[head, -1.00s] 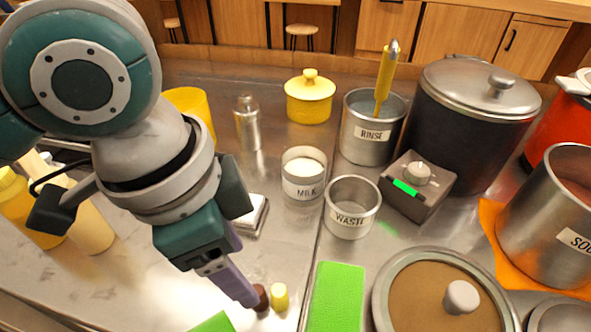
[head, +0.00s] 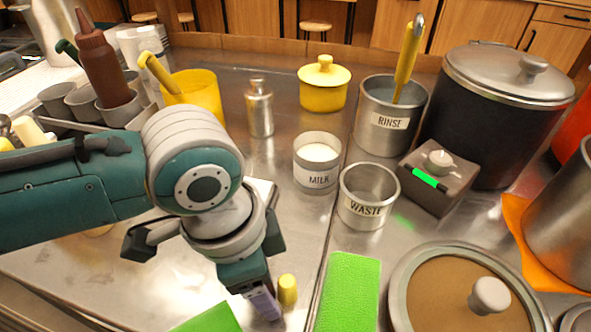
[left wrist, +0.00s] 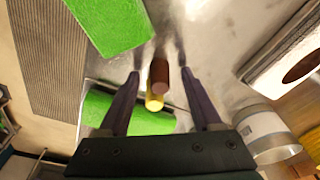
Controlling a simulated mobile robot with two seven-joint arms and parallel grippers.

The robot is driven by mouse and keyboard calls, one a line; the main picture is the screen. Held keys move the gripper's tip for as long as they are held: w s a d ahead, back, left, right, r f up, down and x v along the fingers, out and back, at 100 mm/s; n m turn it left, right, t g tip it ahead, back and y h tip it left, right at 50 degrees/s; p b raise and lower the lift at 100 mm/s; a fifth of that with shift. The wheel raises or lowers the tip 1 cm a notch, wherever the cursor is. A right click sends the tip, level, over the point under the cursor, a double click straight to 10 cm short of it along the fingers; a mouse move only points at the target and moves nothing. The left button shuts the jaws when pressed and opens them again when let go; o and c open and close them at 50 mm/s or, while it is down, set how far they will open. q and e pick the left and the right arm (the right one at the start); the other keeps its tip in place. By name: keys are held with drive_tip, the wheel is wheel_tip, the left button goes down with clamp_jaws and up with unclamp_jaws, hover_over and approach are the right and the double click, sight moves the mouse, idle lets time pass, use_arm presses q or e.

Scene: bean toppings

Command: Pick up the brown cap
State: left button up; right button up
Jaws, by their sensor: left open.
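The brown cap (left wrist: 160,73) is a small dark brown cylinder in the left wrist view, between the tips of my left gripper's two fingers. My left gripper (left wrist: 160,75) is open, with gaps on both sides of the cap. In the head view my left gripper (head: 264,304) points down close to the counter and hides the brown cap. A yellow cap (head: 287,291) stands just to the right of the fingers there. The yellow cap (left wrist: 154,101) also shows beside the brown one in the left wrist view. My right gripper is not in view.
A green sponge-like block (head: 350,292) lies right of the caps, and another green piece (head: 210,319) lies in front. The waste cup (head: 361,207) and milk cup (head: 317,170) stand behind. A lidded pot (head: 440,300) is at the right.

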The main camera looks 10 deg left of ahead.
use_arm(q)
drive_tip(key=shift+c, duration=0.3)
drive_tip(key=c, duration=0.9)
drive_tip(key=shift+r, duration=0.1)
